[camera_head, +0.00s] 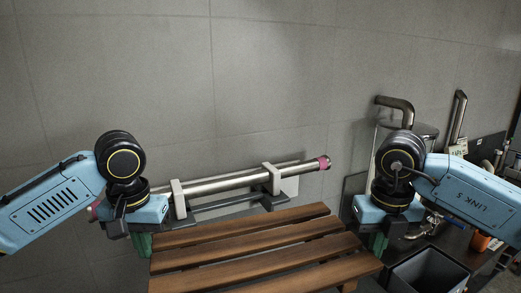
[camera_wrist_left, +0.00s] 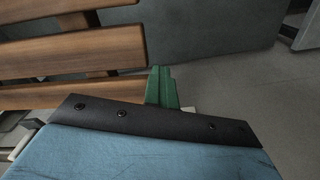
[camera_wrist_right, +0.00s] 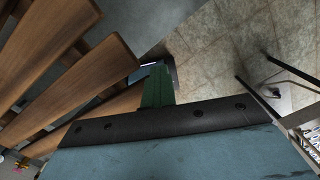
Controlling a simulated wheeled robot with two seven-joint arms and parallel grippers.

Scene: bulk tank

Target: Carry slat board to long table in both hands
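The slat board (camera_head: 250,241) is made of brown wooden slats with gaps between them. It spans between my two grippers at the bottom of the head view, and its near part is cut off. My left gripper (camera_head: 143,244) has its green fingers at the board's left end, and my right gripper (camera_head: 378,243) has its green fingers at the right end. The board's slats also show in the left wrist view (camera_wrist_left: 70,52) and the right wrist view (camera_wrist_right: 65,96), right against the fingers. Both grippers appear shut on it, though the gripped edges are mostly hidden. The long table is not identifiable.
A metal pipe (camera_head: 235,181) on brackets runs along the grey wall (camera_head: 270,70) behind the board. At the right are a dark counter (camera_head: 455,257), a grey bin (camera_head: 428,273) and an upright metal pipe (camera_head: 457,118). Bare floor (camera_wrist_right: 225,50) shows in the right wrist view.

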